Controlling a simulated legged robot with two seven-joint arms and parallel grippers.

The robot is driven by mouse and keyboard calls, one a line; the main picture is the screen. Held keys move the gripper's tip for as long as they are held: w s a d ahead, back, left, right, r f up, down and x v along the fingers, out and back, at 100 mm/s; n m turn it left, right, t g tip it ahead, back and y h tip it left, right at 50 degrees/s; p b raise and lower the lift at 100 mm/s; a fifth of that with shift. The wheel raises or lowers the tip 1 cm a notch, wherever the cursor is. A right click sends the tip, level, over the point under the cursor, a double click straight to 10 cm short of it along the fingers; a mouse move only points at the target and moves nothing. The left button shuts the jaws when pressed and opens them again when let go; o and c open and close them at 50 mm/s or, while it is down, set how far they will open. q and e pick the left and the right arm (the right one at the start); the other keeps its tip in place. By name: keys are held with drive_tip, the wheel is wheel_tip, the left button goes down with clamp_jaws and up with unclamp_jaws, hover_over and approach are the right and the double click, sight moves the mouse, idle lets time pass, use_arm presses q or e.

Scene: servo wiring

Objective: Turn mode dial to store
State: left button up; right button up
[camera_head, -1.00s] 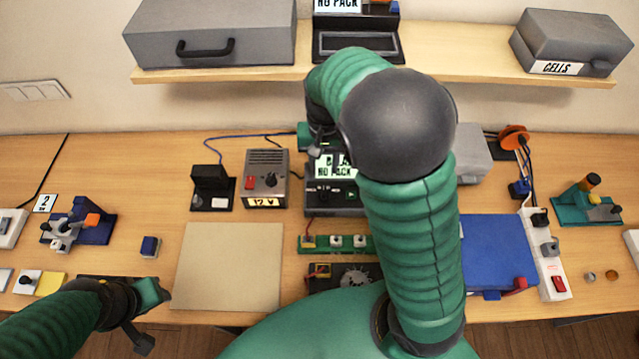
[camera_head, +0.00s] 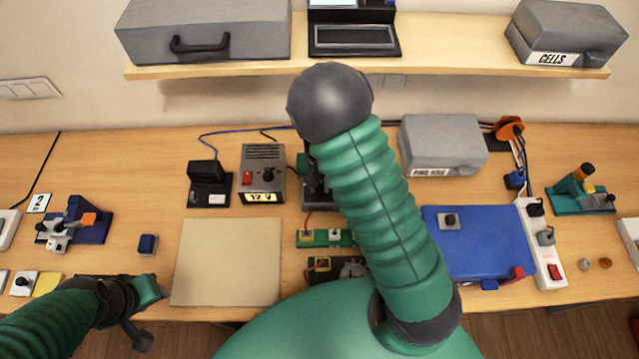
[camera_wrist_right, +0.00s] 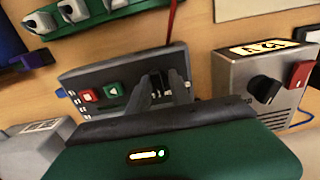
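In the head view the box (camera_head: 318,196) is mostly hidden behind my right arm. My right gripper (camera_wrist_right: 165,78) has its two fingertips at the box face, beside the green button, with a narrow gap between them. The mode dial is largely hidden at the fingers; I cannot tell its setting or whether they press on it. My left gripper (camera_head: 148,300) is low at the left, away from the box; its fingers are unclear.
A grey 12 V supply (camera_head: 262,172) with a knob and red switch stands close left of the box. A green strip (camera_head: 318,238) lies in front. A grey case (camera_head: 442,143) and blue case (camera_head: 480,245) are to the right. A tan mat (camera_head: 227,262) is bare.

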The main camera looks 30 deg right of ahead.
drive_tip(key=shift+d, duration=0.15)
clamp_jaws()
drive_tip(key=shift+s+d, duration=0.1)
drive_tip(key=shift+d, duration=0.15)
use_arm(q)
drive_tip(key=shift+s+d+r, duration=0.1)
drive_tip(key=shift+s+d, duration=0.05)
drive_tip(key=shift+d, duration=0.25)
